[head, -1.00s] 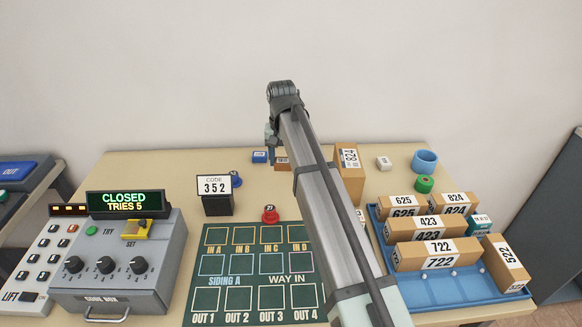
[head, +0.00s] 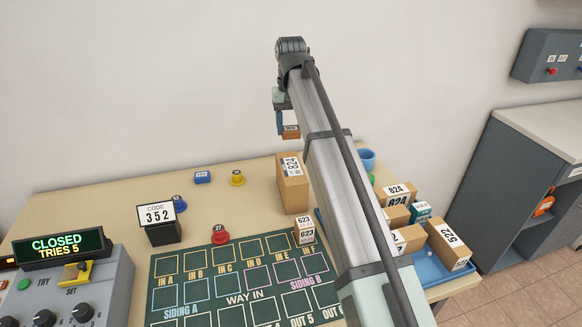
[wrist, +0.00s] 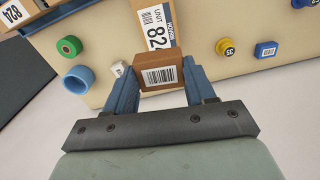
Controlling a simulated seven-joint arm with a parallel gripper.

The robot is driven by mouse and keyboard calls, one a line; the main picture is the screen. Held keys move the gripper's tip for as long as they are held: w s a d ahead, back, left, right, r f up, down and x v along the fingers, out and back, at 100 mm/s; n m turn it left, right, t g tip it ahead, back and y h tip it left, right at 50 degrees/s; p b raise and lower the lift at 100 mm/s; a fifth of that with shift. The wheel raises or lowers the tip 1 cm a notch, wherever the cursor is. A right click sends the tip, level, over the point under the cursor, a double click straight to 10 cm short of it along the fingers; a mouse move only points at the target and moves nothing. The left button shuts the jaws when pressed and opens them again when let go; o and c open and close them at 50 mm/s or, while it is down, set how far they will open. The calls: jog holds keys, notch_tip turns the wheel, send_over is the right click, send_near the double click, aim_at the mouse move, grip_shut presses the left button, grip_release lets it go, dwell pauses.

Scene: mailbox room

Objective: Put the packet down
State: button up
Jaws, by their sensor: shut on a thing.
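The packet (head: 291,131) is a small brown box with a white barcode label. My gripper (head: 284,128) is shut on it and holds it above the back of the table, against the wall in the head view. In the wrist view the packet (wrist: 160,63) sits between my two blue fingers (wrist: 160,76), label facing the camera. The tall cardboard box 824 (head: 293,188) stands on the table (head: 110,194) below the packet in the head view. My arm hides part of the table to the right.
A blue block (head: 203,177), a yellow disc (head: 237,180) and a red disc (head: 220,238) lie on the table. A blue tray (head: 432,268) with boxes is at right. Bare table shows at back left.

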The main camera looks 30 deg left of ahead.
aim_at(291, 167)
jog(key=shift+s+d+n, duration=0.25)
jog(key=shift+n, duration=0.25)
jog(key=shift+f, duration=5)
jog(key=shift+f, duration=0.15)
jog(key=o, duration=1)
jog(key=shift+o, duration=0.2)
notch_tip(291, 167, up, 12)
jog(key=shift+r, duration=0.15)
